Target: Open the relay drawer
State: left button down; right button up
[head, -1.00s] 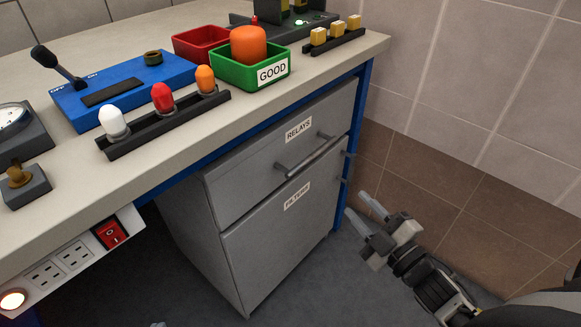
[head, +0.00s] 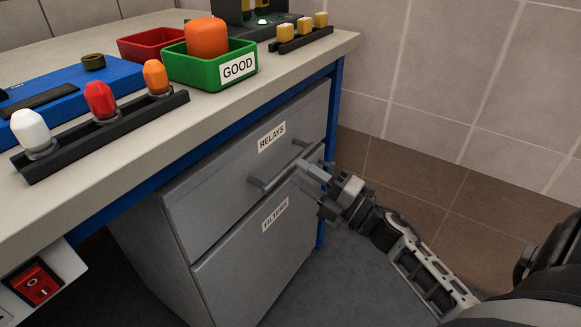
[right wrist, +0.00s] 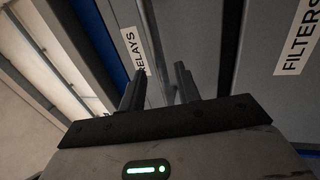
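The relay drawer (head: 230,180) is the grey upper drawer marked RELAYS and looks closed. Its bar handle (head: 278,178) runs across the front below the label. My right gripper (head: 312,171) is at the right part of this handle, its fingertips overlapping it in the head view. In the right wrist view the two fingers (right wrist: 160,85) stand apart, with a grey bar, seemingly the handle (right wrist: 158,50), running between them. I cannot tell whether the fingers touch it. The RELAYS label (right wrist: 134,50) is just left of them. My left gripper is out of view.
The FILTERS drawer (head: 245,262) is directly below. The bench top (head: 215,118) overhangs the cabinet and holds a green GOOD bin (head: 202,74), a red bin (head: 150,45) and a lamp strip (head: 105,140). A tiled wall (head: 450,90) stands right, with free floor before it.

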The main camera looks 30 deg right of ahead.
aim_at(291, 164)
jog(key=shift+x, duration=1.95)
grip_shut()
jog(key=shift+s, duration=0.1)
